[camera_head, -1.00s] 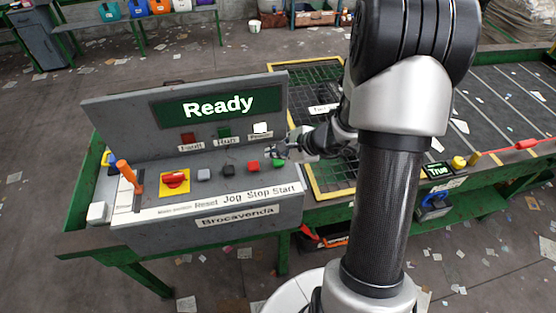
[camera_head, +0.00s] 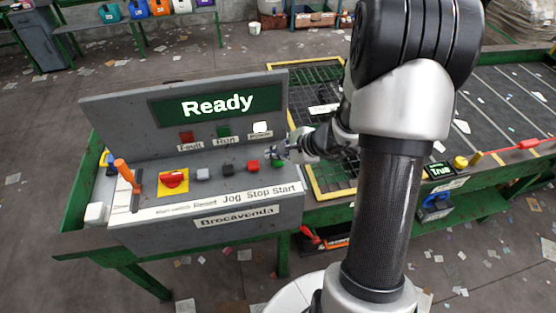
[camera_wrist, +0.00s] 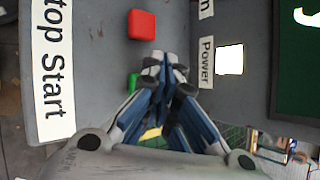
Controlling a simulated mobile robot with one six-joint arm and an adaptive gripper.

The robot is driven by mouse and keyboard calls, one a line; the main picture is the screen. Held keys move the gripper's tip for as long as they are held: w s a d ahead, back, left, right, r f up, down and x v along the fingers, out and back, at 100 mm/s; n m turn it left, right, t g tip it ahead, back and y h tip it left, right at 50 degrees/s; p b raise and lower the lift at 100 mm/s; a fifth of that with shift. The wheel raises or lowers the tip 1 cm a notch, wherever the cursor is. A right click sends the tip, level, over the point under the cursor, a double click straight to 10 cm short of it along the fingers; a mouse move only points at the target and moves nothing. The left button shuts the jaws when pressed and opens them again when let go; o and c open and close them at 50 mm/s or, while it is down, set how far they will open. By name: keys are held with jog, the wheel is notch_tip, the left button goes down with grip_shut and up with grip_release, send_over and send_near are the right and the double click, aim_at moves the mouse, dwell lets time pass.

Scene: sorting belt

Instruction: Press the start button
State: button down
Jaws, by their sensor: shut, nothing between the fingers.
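The grey control panel (camera_head: 130,215) has a sign reading "Ready". The green start button (camera_head: 277,163) sits at the right end of its button row, above the word "Start". My gripper (camera_head: 273,152) is shut and empty, just above and behind the green button. In the wrist view, the shut fingertips (camera_wrist: 160,62) partly cover the green button (camera_wrist: 131,82). I cannot tell whether they touch it. The red stop button (camera_wrist: 141,24) is clear of the fingers.
Red (camera_head: 253,166), black (camera_head: 228,170) and grey (camera_head: 203,174) buttons, a red emergency knob (camera_head: 173,179) and an orange lever (camera_head: 128,172) line the panel. The white power lamp (camera_head: 261,127) is lit. A yellow-framed grid (camera_head: 322,90) lies right of the panel.

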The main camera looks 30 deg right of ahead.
aim_at(277, 162)
jog(key=shift+f+b, duration=0.55)
jog(key=shift+b, duration=0.15)
dwell(0.5)
jog(key=shift+r, duration=0.1)
jog(key=shift+r+p, duration=0.55)
jog(key=shift+r, duration=0.3)
jog(key=shift+r, duration=0.15)
jog(key=shift+r+p, duration=1.75)
jog(key=shift+r, duration=0.65)
